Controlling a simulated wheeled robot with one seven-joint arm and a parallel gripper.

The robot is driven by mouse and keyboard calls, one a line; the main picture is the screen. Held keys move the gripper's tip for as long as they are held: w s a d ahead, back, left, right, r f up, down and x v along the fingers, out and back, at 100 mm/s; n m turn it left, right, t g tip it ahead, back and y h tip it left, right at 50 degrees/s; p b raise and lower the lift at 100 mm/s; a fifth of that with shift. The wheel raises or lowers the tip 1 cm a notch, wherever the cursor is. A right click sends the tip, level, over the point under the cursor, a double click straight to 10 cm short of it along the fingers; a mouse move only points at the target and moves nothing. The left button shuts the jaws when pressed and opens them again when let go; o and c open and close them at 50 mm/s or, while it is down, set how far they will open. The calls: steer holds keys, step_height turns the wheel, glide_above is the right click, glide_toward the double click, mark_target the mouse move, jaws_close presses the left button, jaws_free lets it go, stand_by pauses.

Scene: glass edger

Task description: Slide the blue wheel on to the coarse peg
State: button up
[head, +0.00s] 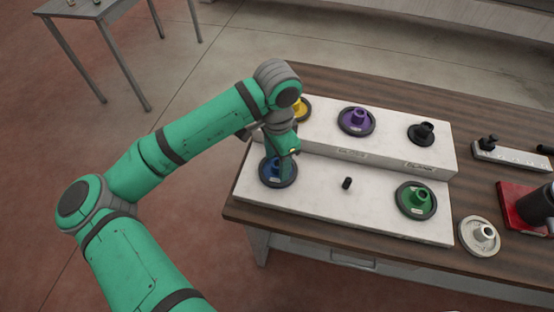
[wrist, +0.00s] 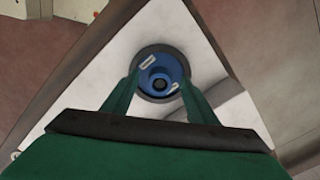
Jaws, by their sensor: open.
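The blue wheel (head: 268,173) has a dark rim and lies flat at the left end of the lower white step. My gripper (head: 284,164) is over it, pointing down and partly covering it. In the wrist view the blue wheel (wrist: 163,67) sits between the open fingertips of my gripper (wrist: 159,80), one finger on each side of its hub. I cannot tell whether the fingers touch the hub. A short bare black peg (head: 347,183) stands on the lower step, right of the blue wheel. The labels are too small to read, so I cannot tell which peg is coarse.
A green wheel (head: 416,200) is at the lower step's right end. Yellow (head: 303,107) and purple (head: 356,120) wheels and a black hub-like piece (head: 421,133) are on the upper step. A cream wheel (head: 479,236) and a red-based device (head: 520,208) are to the right.

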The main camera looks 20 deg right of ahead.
step_height(320, 180, up, 11)
steer(key=shift+f, duration=0.2)
stand_by(0.7)
